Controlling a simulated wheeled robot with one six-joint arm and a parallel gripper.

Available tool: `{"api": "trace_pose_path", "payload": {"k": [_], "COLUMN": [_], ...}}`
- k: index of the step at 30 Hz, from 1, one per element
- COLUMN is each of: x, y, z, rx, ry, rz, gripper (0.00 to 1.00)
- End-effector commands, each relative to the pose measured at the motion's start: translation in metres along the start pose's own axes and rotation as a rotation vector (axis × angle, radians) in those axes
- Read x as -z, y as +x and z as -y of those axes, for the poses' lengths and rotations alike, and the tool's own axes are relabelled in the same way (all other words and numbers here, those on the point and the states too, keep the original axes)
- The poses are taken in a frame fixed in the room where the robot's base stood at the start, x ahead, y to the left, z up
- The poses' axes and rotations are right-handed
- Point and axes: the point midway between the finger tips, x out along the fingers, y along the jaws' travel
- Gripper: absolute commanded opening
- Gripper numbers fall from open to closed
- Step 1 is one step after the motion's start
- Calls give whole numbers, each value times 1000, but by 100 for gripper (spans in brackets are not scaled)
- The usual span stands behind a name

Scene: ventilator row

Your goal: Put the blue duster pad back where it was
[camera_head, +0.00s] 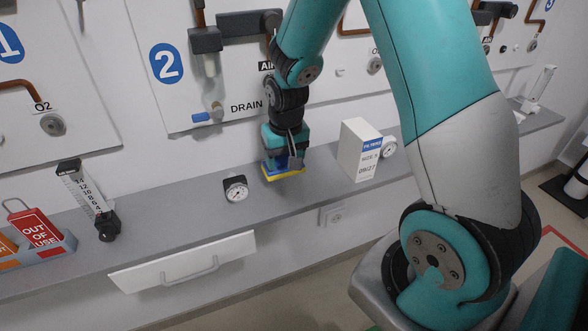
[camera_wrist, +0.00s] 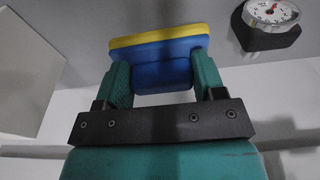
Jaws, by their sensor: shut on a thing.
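The blue duster pad (camera_wrist: 160,52) is a blue block with a yellow layer on its far face. My gripper (camera_wrist: 163,78) is shut on its narrower blue part, with one teal finger on each side. In the head view my gripper (camera_head: 286,158) points down over the grey shelf (camera_head: 210,210), and the pad (camera_head: 284,173) shows at its fingertips with the yellow layer lowest. The pad is at or just above the shelf surface; I cannot tell whether it touches.
A round gauge (camera_head: 236,188) sits left of the pad, and a white box (camera_head: 360,150) and another gauge (camera_head: 389,147) stand to the right. A flowmeter (camera_head: 88,200) and a tray with a red tag (camera_head: 34,227) are further left. Wall panel 2 (camera_head: 190,100) is behind.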

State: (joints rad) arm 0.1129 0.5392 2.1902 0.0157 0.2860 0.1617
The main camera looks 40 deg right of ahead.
Motion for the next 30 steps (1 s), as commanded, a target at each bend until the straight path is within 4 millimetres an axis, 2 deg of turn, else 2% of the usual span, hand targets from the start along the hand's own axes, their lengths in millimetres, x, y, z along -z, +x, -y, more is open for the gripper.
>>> {"api": "trace_pose_path", "payload": {"k": [9,21,22,24,25,30], "x": [-5,-5,-5,-5,-5,-5], "y": [39,46,45,44,44,44], "z": [0,-1,-1,-1,-1,-1], "rx": [0,0,0,0,0,0], "ry": [0,1,1,1,1,1], "rz": [0,-2,-2,-2,-2,-2], "gripper": [33,33,68,84,89,89]}}
